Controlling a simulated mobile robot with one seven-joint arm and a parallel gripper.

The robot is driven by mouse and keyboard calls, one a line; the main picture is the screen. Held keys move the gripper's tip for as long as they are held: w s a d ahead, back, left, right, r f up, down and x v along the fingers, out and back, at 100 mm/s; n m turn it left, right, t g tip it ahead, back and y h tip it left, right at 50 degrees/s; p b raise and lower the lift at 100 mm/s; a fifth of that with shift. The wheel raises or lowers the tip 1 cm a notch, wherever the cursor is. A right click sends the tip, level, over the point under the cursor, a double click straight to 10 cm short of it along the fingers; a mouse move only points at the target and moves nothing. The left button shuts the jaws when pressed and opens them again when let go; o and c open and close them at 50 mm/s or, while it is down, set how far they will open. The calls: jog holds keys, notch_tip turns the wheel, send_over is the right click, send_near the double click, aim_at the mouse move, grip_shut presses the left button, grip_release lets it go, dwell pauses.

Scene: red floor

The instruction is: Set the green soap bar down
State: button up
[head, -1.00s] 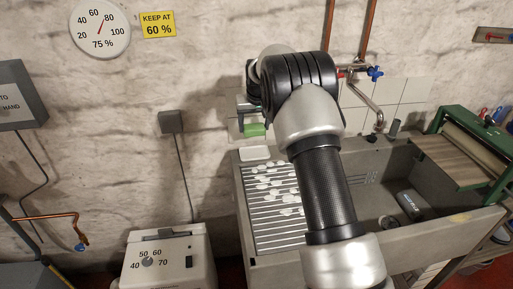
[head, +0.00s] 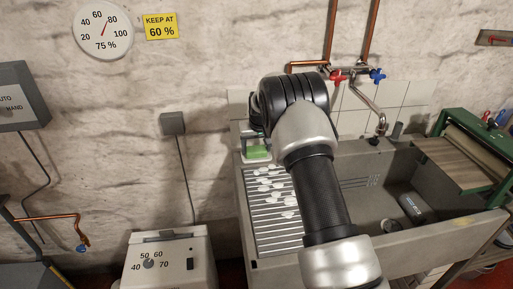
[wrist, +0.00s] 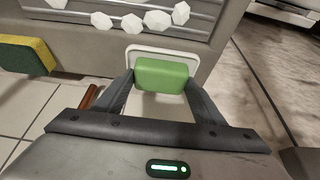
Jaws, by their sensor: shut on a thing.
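The green soap bar (head: 257,152) is at the back left corner of the sink unit, and it also shows in the wrist view (wrist: 163,75). My gripper (wrist: 160,82) is shut on it, one finger against each end. A white soap dish (wrist: 190,52) lies right under the bar; its rim shows around the far side of the bar in the wrist view. The bar is over the dish, and I cannot tell whether it touches it. In the head view my arm covers part of the gripper.
White pebble-like pieces (head: 264,180) lie on the ribbed drainboard (head: 275,215) beside the dish. A yellow-green sponge (wrist: 25,55) is at the left in the wrist view. Taps (head: 337,77) and tiled wall stand behind. The sink basin (head: 375,200) is to the right.

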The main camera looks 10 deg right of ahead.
jog(key=o, duration=1.3)
jog(key=shift+c, duration=0.2)
